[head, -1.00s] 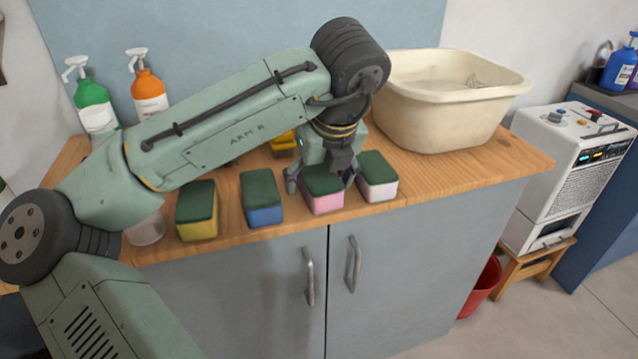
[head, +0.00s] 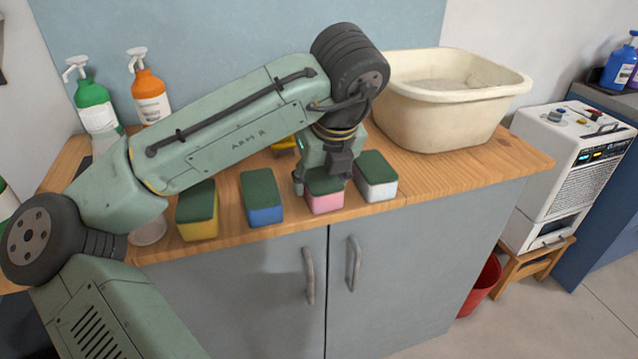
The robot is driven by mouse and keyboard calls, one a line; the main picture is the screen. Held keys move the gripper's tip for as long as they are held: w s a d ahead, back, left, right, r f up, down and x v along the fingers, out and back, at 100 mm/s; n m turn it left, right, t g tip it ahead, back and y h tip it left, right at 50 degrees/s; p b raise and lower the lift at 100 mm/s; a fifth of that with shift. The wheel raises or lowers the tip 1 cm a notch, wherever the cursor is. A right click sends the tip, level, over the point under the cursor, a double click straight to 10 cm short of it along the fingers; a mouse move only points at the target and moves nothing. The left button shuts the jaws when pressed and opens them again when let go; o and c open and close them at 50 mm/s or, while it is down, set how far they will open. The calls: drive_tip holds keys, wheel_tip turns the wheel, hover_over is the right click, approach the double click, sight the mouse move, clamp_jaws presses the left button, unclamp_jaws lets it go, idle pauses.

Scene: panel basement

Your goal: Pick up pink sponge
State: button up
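The pink sponge (head: 325,203) has a dark green top and stands near the front edge of the wooden counter (head: 430,182). It is third from the left in a row of sponges. My gripper (head: 323,182) is over it, pointing down. The left finger sits against the sponge's left side. The other finger is at its right rear and partly hidden. The fingers look shut on the sponge, which still appears to rest on the counter.
A blue sponge (head: 264,214) stands left of it, and a white sponge (head: 379,190) stands close on the right. A yellow sponge (head: 199,229) is farther left. A cream basin (head: 440,125) stands behind right. Soap bottles (head: 152,98) stand at the back left.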

sight(319, 174)
drive_tip(key=shift+c, duration=1)
drive_tip(key=shift+r, duration=0.25)
wheel_tip(319, 174, up, 10)
drive_tip(key=shift+r, duration=0.1)
drive_tip(key=shift+o, duration=0.8)
drive_tip(key=c, duration=0.4)
